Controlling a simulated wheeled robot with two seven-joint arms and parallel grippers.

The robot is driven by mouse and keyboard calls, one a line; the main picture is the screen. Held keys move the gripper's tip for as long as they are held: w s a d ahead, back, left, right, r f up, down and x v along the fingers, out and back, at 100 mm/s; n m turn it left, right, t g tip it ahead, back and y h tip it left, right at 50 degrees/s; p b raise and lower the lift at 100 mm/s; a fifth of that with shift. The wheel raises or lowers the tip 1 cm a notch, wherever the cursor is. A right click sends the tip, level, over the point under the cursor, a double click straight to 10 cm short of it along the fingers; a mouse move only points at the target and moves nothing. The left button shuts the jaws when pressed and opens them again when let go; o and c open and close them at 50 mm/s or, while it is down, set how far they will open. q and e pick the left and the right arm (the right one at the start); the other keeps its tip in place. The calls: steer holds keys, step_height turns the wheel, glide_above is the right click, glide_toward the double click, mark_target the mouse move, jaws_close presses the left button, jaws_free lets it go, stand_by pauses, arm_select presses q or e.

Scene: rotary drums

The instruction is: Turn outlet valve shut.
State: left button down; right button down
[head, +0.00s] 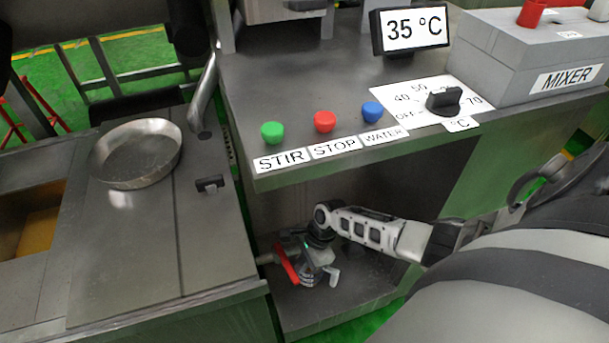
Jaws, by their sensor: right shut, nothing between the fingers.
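The outlet valve's red lever (286,263) shows in the head view, low in the recess under the control shelf. It slants from upper left to lower right. A short pipe (265,259) shows at its left. My right gripper (322,277) is just right of the lever, pointing down, with its fingers shut and nothing between them. It overlaps the valve in the picture; I cannot tell whether it touches the lever. The gripper hides part of the valve body. My left gripper is not in view.
The control shelf (290,95) overhangs my right forearm, with STIR, STOP and WATER buttons, a dial (444,101) and a 35 °C display (411,30). A mixer box (545,55) stands at right. A metal pan (136,153) sits on the left counter (130,240).

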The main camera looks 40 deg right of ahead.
arm_select(q)
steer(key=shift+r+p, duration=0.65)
steer(key=shift+p, duration=0.35)
arm_select(e)
steer(key=shift+s+a+m+t, duration=0.1)
steer(key=shift+a+m+t, duration=0.2)
steer(key=shift+a+m, duration=0.35)
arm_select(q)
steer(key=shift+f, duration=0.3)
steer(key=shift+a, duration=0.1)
